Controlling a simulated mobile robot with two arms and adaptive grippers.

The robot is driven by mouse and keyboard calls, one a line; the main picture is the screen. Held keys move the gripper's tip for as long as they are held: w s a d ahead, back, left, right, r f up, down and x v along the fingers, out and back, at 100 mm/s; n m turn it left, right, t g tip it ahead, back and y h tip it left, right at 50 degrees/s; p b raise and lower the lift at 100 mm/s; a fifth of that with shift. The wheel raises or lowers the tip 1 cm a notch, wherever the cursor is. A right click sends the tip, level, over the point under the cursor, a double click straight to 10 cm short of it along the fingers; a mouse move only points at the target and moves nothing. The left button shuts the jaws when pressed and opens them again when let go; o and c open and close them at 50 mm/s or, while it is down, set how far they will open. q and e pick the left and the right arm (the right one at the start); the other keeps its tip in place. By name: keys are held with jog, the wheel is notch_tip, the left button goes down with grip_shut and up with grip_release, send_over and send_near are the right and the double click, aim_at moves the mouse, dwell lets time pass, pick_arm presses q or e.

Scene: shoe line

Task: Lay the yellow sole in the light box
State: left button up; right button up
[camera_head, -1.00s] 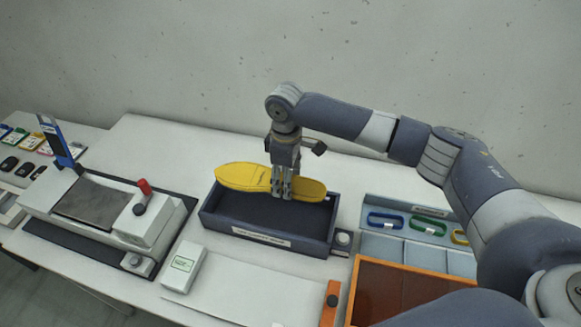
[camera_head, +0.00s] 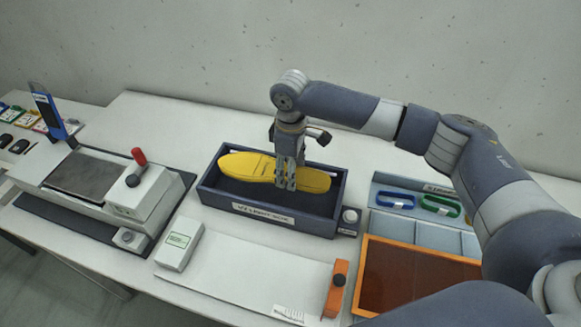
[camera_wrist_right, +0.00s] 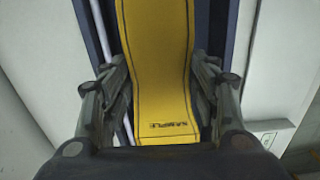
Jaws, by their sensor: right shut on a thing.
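The yellow sole (camera_head: 247,167) is long and flat and lies lengthwise along the dark blue light box (camera_head: 262,214). In the head view it sits within the box's outline, at or just inside the opening; I cannot tell whether it touches the floor. My right gripper (camera_head: 286,186) points down and is shut on the sole's side edges, right of its middle. In the right wrist view the sole (camera_wrist_right: 158,45) runs between the fingers of the gripper (camera_wrist_right: 160,80), with "SAMPLE" printed near the close end. My left gripper is not in view.
A press-like machine (camera_head: 105,190) with a red-tipped lever stands left of the box. A small white device (camera_head: 180,245) and a pale board (camera_head: 245,275) lie in front. A blue tray (camera_head: 425,232) with coloured loops and an orange-framed panel (camera_head: 415,275) are at right.

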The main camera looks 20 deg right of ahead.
notch_tip(320, 180, down, 4)
jog(key=shift+r+b, duration=0.25)
jog(key=shift+b, duration=0.2)
jog(key=shift+f+b, duration=0.45)
jog(key=shift+f, duration=1.1)
jog(key=o, duration=1.3)
notch_tip(320, 180, up, 12)
